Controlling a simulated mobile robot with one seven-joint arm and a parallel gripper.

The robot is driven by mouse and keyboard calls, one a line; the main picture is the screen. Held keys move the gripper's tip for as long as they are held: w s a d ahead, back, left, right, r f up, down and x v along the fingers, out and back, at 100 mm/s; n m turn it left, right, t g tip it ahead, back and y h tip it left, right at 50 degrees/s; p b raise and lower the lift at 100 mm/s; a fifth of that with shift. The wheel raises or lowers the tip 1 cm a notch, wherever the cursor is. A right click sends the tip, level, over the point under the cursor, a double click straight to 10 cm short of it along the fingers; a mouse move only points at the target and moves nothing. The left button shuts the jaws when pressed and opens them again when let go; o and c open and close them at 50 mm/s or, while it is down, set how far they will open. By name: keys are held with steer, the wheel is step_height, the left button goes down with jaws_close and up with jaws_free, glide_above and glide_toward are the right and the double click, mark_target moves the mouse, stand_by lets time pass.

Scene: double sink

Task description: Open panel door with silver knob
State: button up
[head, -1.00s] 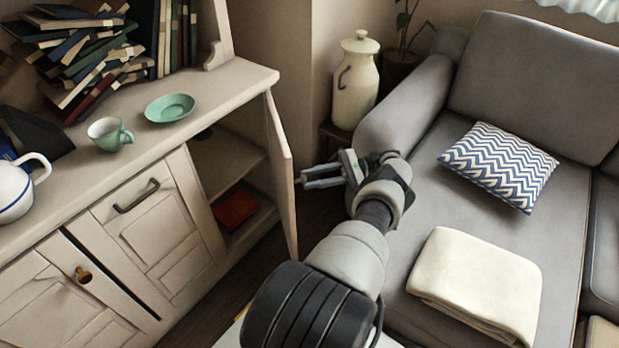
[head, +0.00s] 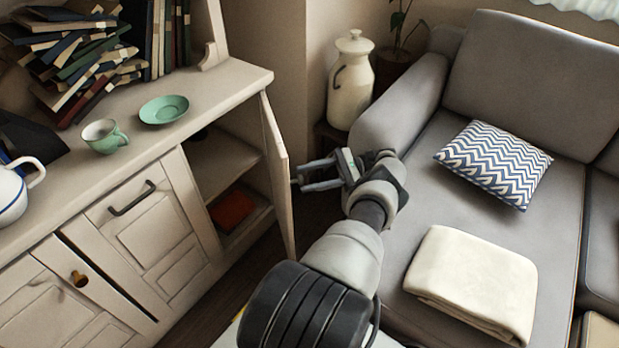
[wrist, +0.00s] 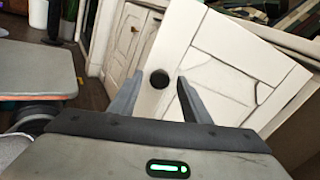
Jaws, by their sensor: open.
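The panel door (head: 277,170) at the right end of the cream cabinet stands swung open, seen nearly edge-on in the head view. Its panelled face (wrist: 215,75) fills the right of the wrist view, tilted. A round knob (wrist: 159,78) on that face looks dark, not silver. My gripper (head: 299,177) is beside the door's outer face, on the sofa side. Its fingers are apart and empty. In the wrist view the knob appears between the fingertips; I cannot tell whether either finger touches it.
The open compartment (head: 222,165) holds a shelf and a red-orange item (head: 231,211). A grey sofa (head: 400,110) is close on the right, with a white jug (head: 351,85) behind my gripper. A teal cup (head: 103,136) and saucer (head: 164,109) stand on the cabinet top.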

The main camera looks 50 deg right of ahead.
step_height(320, 180, up, 10)
steer(key=p, duration=0.5)
steer(key=shift+f, duration=0.1)
